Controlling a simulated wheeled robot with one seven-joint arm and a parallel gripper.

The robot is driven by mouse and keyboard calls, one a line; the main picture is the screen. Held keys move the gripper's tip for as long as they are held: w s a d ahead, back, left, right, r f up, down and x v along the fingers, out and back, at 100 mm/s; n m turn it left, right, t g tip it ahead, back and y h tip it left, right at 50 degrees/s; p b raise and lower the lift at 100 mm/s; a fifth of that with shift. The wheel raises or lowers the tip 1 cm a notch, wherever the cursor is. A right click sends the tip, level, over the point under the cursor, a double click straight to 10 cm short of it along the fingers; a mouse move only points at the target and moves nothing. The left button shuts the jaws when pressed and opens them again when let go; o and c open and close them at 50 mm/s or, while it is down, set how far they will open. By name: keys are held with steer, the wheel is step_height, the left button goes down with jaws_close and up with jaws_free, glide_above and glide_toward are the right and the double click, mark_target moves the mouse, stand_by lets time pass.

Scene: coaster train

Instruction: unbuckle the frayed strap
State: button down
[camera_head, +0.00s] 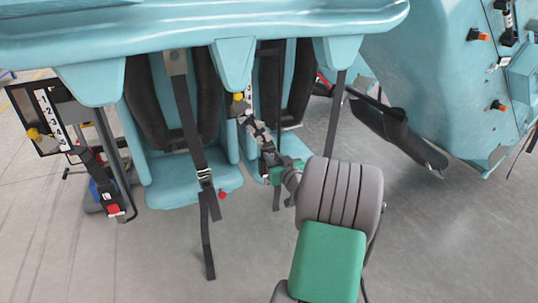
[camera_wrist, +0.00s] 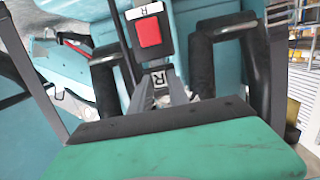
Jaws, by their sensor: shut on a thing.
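A buckle with a red button (camera_wrist: 149,32) and a white letter label is in front of my gripper (camera_wrist: 163,88) in the wrist view. My gripper (camera_head: 269,152) is at the right-hand seat in the head view, shut on the buckle end of the strap there; the exact hold is partly hidden. A mottled strap piece (camera_head: 252,124) runs from a yellow knob (camera_head: 238,97) down to my gripper. I cannot make out fraying on any strap.
Black padded restraints (camera_head: 150,105) flank the teal seats (camera_head: 185,180). A numbered panel (camera_head: 50,115) with a hanging strap stands at the left. A teal car body (camera_head: 430,80) and a black padded bar (camera_head: 400,130) are at the right. The grey floor (camera_head: 430,240) at the lower right is clear.

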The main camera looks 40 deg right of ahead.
mark_target(267, 139)
steer(key=shift+r+p, duration=1.3)
steer(key=shift+r, duration=1.2)
steer(key=w+a+p, duration=0.2)
steer(key=a, duration=0.7)
steer(key=shift+a, duration=0.4)
steer(key=shift+w, duration=0.1)
